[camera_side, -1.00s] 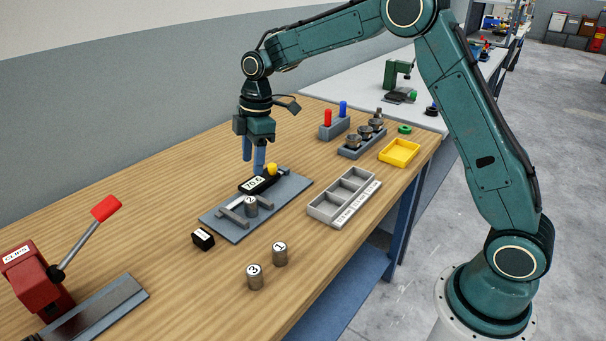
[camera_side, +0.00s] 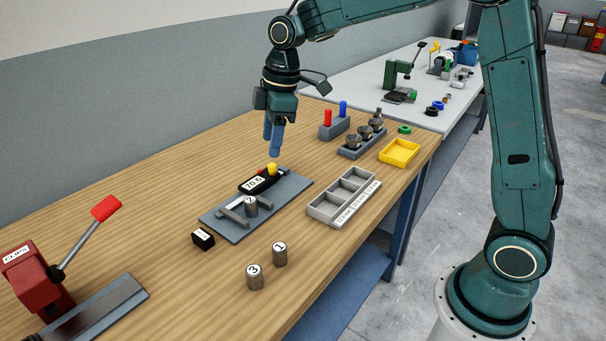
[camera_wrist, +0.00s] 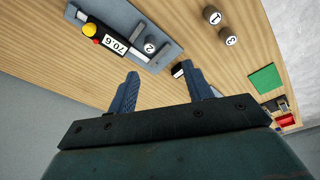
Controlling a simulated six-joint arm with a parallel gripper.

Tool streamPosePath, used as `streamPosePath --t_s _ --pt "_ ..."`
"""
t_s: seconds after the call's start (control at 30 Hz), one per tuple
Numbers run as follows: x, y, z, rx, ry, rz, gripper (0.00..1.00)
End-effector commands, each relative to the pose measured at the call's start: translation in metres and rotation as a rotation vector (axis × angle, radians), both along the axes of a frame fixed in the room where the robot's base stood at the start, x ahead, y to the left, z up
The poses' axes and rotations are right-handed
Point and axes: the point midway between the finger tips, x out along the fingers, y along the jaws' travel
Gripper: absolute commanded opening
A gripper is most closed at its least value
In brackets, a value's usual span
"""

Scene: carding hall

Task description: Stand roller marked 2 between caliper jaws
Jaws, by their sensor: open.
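The roller marked 2 (camera_side: 251,206) stands upright on the grey caliper plate (camera_side: 290,196), between the two caliper jaws (camera_side: 233,217). It also shows in the wrist view (camera_wrist: 150,48). The black caliper display (camera_side: 258,183) reads 70.6 in the wrist view (camera_wrist: 115,46), with a yellow knob (camera_side: 272,169) and a red button (camera_side: 261,172) beside it. My gripper (camera_side: 273,154) is open and empty, raised above the table behind the display. In the wrist view its blue fingers (camera_wrist: 160,90) stand apart with nothing between them.
Rollers marked 1 (camera_side: 280,254) and 3 (camera_side: 254,277) stand in front. A small black block (camera_side: 203,239) lies left of the plate. A three-slot grey tray (camera_side: 324,208) and a yellow tray (camera_side: 400,153) are to the right. A red lever clamp (camera_side: 36,280) stands at the left.

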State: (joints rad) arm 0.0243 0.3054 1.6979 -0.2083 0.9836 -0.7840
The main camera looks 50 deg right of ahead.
Motion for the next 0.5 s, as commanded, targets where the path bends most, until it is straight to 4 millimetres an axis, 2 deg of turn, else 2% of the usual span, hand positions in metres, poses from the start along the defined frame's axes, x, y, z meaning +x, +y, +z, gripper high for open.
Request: streamPosePath --t_s 0.03,0.2,0.5 --pt "-0.012 0.000 0.011 0.001 -0.013 -0.035 0.50" --pt "-0.049 -0.003 0.036 0.011 -0.049 -0.160 0.50" --pt "-0.118 -0.007 0.064 0.040 -0.109 -0.375 0.50"
